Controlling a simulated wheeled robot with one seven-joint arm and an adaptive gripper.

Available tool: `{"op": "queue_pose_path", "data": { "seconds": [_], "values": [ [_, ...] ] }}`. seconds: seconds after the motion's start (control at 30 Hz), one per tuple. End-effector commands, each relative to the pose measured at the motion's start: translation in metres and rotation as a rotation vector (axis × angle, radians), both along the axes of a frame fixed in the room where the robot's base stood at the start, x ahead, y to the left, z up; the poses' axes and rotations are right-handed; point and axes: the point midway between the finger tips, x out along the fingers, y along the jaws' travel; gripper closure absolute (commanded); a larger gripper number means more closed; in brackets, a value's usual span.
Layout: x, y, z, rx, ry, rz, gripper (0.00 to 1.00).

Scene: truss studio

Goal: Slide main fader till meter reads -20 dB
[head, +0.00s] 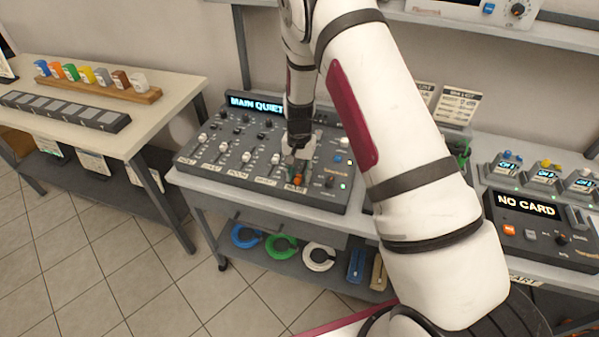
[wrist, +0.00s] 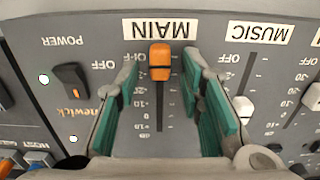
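The mixing desk (head: 225,160) stands on the grey bench, and its display (head: 257,104) reads "MAIN QUIET". The main fader has an orange cap (wrist: 160,62), which also shows low on the desk in the head view (head: 298,180). In the wrist view, which shows the desk upside down, the cap is at the OFF end of its slot, beside the MAIN label (wrist: 160,29). My gripper (wrist: 161,74) is open, with one teal-padded finger on each side of the cap and a visible gap on both sides. No finger visibly touches the cap.
The white-capped music fader (wrist: 243,106) is close beside one finger. A "NO CARD" unit (head: 527,206) stands on the bench to the right. A side table (head: 165,78) with coloured blocks is at the left.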

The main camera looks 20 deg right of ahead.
Motion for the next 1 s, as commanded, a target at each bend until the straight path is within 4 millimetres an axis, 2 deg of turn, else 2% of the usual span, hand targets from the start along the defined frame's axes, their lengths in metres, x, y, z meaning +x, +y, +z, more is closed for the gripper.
{"op": "queue_pose_path", "data": {
  "seconds": [0.23, 0.37, 0.4, 0.67, 1.0],
  "values": [
    [0.0, 0.0, 0.0, -0.001, -0.001, 0.0, 0.67],
    [0.0, 0.0, 0.0, -0.001, -0.001, 0.0, 0.97],
    [0.0, 0.0, 0.0, -0.001, -0.001, 0.0, 1.0],
    [0.003, -0.002, -0.001, -0.001, -0.001, -0.001, 1.0],
    [0.045, -0.03, -0.003, -0.001, -0.005, -0.002, 1.0]
  ]
}}
